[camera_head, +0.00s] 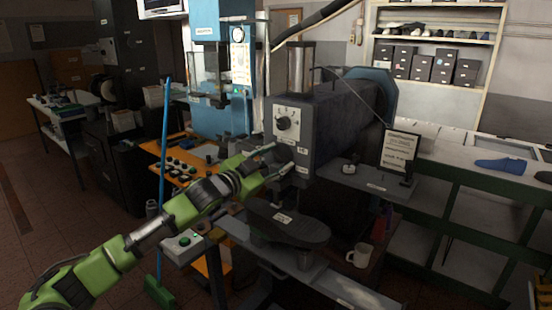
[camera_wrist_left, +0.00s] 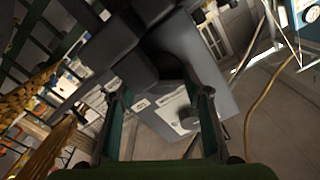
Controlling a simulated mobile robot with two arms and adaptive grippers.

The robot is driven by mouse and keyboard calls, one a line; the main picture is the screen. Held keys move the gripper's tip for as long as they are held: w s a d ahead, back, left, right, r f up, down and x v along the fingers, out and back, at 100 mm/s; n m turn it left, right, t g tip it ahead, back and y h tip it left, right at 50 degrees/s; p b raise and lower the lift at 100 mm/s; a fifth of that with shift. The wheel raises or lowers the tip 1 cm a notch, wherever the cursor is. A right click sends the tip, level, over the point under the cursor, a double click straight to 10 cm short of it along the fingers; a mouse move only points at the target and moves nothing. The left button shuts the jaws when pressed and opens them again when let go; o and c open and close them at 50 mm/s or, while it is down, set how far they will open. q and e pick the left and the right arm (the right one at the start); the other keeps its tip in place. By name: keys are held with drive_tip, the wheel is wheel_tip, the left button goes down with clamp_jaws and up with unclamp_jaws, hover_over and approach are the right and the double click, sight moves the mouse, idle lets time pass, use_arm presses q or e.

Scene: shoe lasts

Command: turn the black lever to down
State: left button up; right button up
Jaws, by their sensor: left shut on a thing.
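The grey machine (camera_head: 340,122) stands in the middle of the head view. A black rotary knob (camera_head: 285,124) sits on a pale scale plate on its front face. A dark knob on a pale plate (camera_wrist_left: 188,117) also shows in the left wrist view, by the right finger. My left gripper (camera_head: 279,160) is at the machine's front, just below the knob in the head view. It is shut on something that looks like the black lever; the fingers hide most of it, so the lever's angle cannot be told. My right gripper is not in view.
A black sole-shaped plate (camera_head: 287,222) lies below the gripper. A white mug (camera_head: 360,256) stands on the lower shelf. A framed sign (camera_head: 399,150) stands on the right. A blue machine (camera_head: 215,95) and an orange bench (camera_head: 172,165) are behind my left arm.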

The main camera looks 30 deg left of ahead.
use_arm(q)
drive_tip(key=shift+m, duration=0.4)
drive_tip(key=o, duration=1.1)
drive_tip(key=shift+s+a+f, duration=0.1)
drive_tip(key=shift+s+f, duration=0.05)
drive_tip(key=shift+s, duration=0.3)
drive_tip(key=s, duration=1.1)
drive_tip(key=shift+a, duration=0.4)
